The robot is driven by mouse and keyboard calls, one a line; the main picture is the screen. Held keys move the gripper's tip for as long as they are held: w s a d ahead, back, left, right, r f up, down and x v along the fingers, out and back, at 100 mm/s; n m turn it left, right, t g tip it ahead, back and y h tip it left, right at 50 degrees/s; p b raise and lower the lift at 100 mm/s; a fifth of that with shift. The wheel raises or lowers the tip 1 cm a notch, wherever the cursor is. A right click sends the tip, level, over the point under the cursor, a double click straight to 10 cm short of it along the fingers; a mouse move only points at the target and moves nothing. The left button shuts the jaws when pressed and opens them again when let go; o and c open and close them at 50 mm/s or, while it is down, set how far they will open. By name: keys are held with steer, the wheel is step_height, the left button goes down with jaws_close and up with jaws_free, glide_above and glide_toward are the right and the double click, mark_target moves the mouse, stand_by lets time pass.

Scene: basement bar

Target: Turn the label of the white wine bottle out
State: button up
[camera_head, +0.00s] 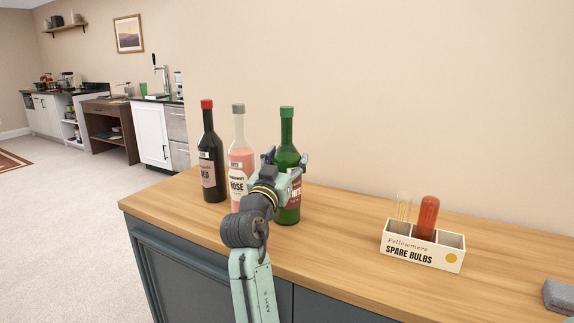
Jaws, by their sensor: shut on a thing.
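Three wine bottles stand upright in a row on the wooden counter. The green bottle (287,131) with a green cap is at the right of the row; I take it to be the white wine bottle. My gripper (287,161) is shut on its body from the front. Part of a dark reddish label with pale lettering (295,189) shows on its right side. The rest of the label is hidden by my gripper and wrist, and I cannot read it fully.
The rosé bottle (238,136) stands close left of the green one, and the dark red-wine bottle (208,139) is further left, labels facing out. A white spare bulbs box (422,251) and a grey object (558,297) are to the right. The counter (345,225) between is clear.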

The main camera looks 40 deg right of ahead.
steer(key=shift+f+m+g+h+b, duration=0.1)
steer(key=shift+m+g+h+b, duration=0.55)
steer(key=shift+g, duration=0.6)
steer(key=shift+f+m+g+h+b, duration=0.1)
steer(key=shift+m+g+h+b, duration=0.35)
steer(key=shift+m+g+b, duration=0.6)
steer(key=shift+r+m+g, duration=0.15)
steer(key=shift+m+g, duration=0.15)
steer(key=shift+g, duration=0.8)
steer(key=o, duration=1)
steer(key=shift+t, duration=0.3)
